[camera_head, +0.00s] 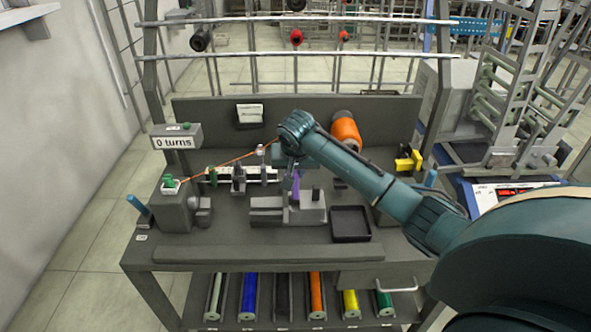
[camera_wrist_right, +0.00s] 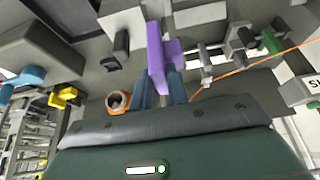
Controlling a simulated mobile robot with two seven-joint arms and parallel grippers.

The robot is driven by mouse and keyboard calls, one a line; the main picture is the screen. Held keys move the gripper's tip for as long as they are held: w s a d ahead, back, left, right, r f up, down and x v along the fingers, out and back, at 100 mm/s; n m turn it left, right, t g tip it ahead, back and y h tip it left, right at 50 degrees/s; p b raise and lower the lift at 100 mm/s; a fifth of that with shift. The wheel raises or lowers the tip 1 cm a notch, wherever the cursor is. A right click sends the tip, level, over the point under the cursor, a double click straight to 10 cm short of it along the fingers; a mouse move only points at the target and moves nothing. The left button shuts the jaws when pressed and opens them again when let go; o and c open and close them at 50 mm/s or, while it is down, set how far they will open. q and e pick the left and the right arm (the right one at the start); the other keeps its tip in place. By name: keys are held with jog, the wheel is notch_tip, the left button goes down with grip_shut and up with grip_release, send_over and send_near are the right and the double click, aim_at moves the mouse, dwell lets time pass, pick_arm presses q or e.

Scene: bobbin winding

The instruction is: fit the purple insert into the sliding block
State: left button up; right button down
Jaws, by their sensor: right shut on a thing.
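The purple insert (camera_head: 296,188) stands upright below my right gripper (camera_head: 293,173), over or at a grey stepped fixture (camera_head: 268,204) on the bench. In the right wrist view the insert (camera_wrist_right: 156,50) sits between the blue fingers of my right gripper (camera_wrist_right: 161,84), which is shut on it. I cannot tell whether the insert's lower end touches the fixture. The sliding block seems to be the dark grey block (camera_head: 238,177) on the pale rail, left of the gripper; it also seems to show in the right wrist view (camera_wrist_right: 242,42). My left gripper is not in view.
An orange thread runs from the orange spool (camera_head: 345,132) behind my arm to the green piece (camera_head: 169,184) at left. A black tray (camera_head: 350,223) lies right of the fixture. A yellow piece (camera_head: 408,159) stands at right. A long grey bar (camera_head: 255,254) edges the bench front.

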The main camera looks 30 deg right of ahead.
aim_at(296, 192)
jog(key=shift+f+b, duration=0.55)
jog(key=shift+f, duration=2.45)
jog(key=shift+f, duration=0.1)
jog(key=shift+f, duration=0.65)
jog(key=c, duration=1.3)
grip_release()
